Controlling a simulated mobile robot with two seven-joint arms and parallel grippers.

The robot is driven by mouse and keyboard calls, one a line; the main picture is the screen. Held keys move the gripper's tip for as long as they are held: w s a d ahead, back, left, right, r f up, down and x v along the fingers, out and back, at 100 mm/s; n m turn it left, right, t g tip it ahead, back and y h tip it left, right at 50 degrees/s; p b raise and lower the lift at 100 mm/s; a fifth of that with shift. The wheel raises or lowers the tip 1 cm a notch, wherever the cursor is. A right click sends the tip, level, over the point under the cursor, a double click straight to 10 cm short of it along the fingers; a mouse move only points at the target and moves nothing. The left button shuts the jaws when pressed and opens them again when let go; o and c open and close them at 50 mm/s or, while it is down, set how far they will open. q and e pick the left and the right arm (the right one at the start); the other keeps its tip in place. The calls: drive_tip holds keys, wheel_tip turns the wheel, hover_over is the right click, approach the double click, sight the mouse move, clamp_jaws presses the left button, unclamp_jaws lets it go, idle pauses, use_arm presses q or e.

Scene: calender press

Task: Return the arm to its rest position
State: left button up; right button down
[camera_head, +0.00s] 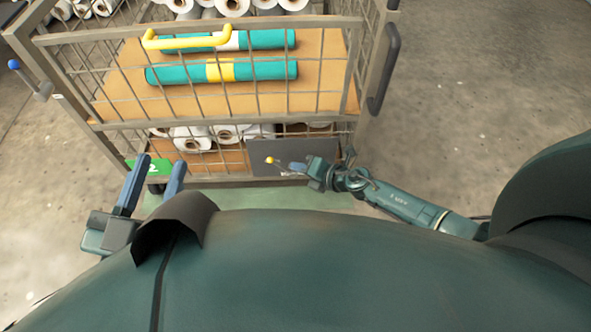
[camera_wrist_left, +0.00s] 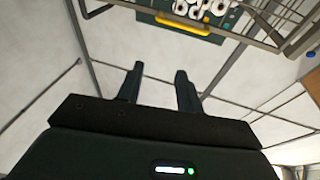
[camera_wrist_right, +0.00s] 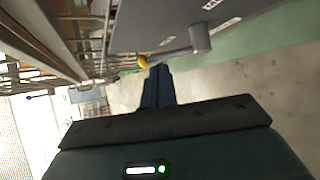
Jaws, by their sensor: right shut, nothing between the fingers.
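My left gripper (camera_head: 158,164) is at the lower left of the head view, in front of the wire cart. Its two blue-grey fingers stand apart with nothing between them, as the left wrist view (camera_wrist_left: 158,75) also shows. My right arm (camera_head: 405,203) reaches in from the right. Its gripper (camera_head: 292,168) is low at the cart's front, by a dark grey panel (camera_head: 285,155) and a small lever with a yellow knob (camera_head: 269,160). In the right wrist view the fingers (camera_wrist_right: 157,72) are together and empty, just below the lever; contact cannot be told.
The wire cart (camera_head: 357,60) has a yellow handle (camera_head: 190,42) and holds teal rolls (camera_head: 222,73) on a brown shelf. White rolls (camera_head: 190,138) lie below. A green label (camera_head: 148,167) is at its lower left. Concrete floor (camera_head: 490,80) at right is clear.

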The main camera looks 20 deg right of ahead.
use_arm(q)
drive_tip(key=p, duration=0.3)
drive_tip(key=shift+w+a+r+m+y, duration=0.1)
drive_tip(key=shift+a+r+m+y, duration=0.1)
drive_tip(key=shift+a+m+y, duration=0.2)
use_arm(e)
drive_tip(key=v, duration=1)
drive_tip(key=shift+a+r, duration=0.2)
drive_tip(key=shift+r, duration=0.05)
drive_tip(key=shift+w, duration=0.1)
